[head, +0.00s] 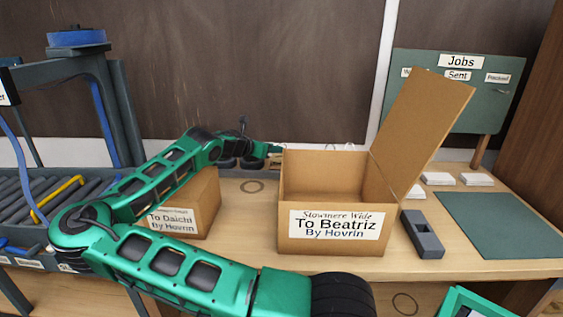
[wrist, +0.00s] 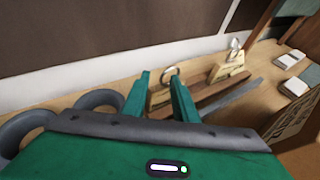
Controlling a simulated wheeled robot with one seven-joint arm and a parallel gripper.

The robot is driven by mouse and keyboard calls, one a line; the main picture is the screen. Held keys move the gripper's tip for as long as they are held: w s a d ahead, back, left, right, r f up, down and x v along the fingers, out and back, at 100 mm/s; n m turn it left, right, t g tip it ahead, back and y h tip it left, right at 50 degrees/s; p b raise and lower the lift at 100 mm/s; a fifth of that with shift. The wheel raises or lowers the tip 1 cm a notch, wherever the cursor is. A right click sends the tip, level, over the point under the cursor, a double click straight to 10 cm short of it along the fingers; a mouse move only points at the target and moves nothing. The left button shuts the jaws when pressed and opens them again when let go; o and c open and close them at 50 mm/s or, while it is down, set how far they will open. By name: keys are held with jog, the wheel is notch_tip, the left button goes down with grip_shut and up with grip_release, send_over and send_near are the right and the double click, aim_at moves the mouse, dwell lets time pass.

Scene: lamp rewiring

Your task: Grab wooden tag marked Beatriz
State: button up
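In the wrist view, one wooden tag (wrist: 160,97) with a metal ring on top stands in a low wooden rack (wrist: 210,102). My gripper (wrist: 160,78) has its two green fingers apart, one on each side of this tag in the picture. I cannot tell whether they touch it. A second wooden tag (wrist: 229,70) with a ring stands farther right in the rack. Their markings are too small to read, so I cannot tell which says Beatriz. In the head view, my gripper (head: 273,149) is at the back of the bench, partly hidden behind the open cardboard box.
The open box (head: 333,245) is labelled "To Beatriz"; its raised flap (head: 425,125) leans right. A box (head: 205,205) labelled "To Daichi" stands left under my arm. A grey block (head: 422,235), a green mat (head: 500,222) and white card stacks (head: 437,179) lie right.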

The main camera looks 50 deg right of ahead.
jog(key=shift+c, duration=0.6)
grip_shut()
jog(key=shift+r, duration=0.2)
